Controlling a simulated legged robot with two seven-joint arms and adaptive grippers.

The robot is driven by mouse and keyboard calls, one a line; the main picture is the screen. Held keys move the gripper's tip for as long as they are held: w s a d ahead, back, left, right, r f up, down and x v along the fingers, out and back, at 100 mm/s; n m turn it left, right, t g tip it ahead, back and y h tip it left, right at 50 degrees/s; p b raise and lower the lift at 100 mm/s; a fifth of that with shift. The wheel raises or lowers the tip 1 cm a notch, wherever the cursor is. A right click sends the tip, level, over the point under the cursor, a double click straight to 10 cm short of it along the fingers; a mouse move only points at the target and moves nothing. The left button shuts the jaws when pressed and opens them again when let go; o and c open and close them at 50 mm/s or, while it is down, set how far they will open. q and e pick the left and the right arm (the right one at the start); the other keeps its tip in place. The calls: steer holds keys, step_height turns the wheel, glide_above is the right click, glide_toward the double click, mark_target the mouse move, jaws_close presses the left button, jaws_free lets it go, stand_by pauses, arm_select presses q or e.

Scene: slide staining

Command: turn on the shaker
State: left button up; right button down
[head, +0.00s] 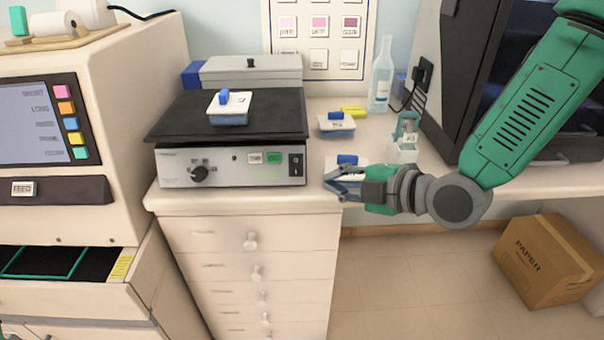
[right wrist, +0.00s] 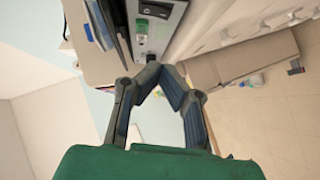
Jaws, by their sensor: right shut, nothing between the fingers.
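The shaker (head: 225,168) stands on the bench with a black platform on top and a grey front panel. The panel has a black knob (head: 199,173), a green label or button (head: 273,158) and a black rocker switch (head: 296,166) at its right end. A dish with a blue-handled lid (head: 233,106) sits on the platform. My right gripper (head: 328,179) is shut and empty, just right of the switch and apart from it in the head view. The right wrist view shows its fingertips (right wrist: 161,68) together, with the panel and switch (right wrist: 155,10) beyond.
Two more blue-handled dishes (head: 336,124) (head: 347,161) stand right of the shaker, the nearer partly behind my gripper. A clear bottle (head: 381,78) and a small rack (head: 405,138) stand farther right. Drawers (head: 250,260) are below. A cardboard box (head: 548,262) sits on the floor.

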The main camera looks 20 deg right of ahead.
mark_target(292, 173)
steer(key=x, duration=0.6)
steer(key=d+x, duration=0.1)
steer(key=x, duration=0.2)
steer(key=shift+w+f, duration=0.35)
steer(key=shift+w, duration=0.25)
steer(key=shift+w+d+f, duration=0.35)
steer(key=shift+w+f, duration=0.05)
steer(key=shift+w, duration=0.25)
steer(key=shift+a+r+p, duration=0.15)
steer(key=shift+r+p, duration=0.4)
steer(key=shift+r, duration=0.35)
steer(key=shift+s+f, duration=0.1)
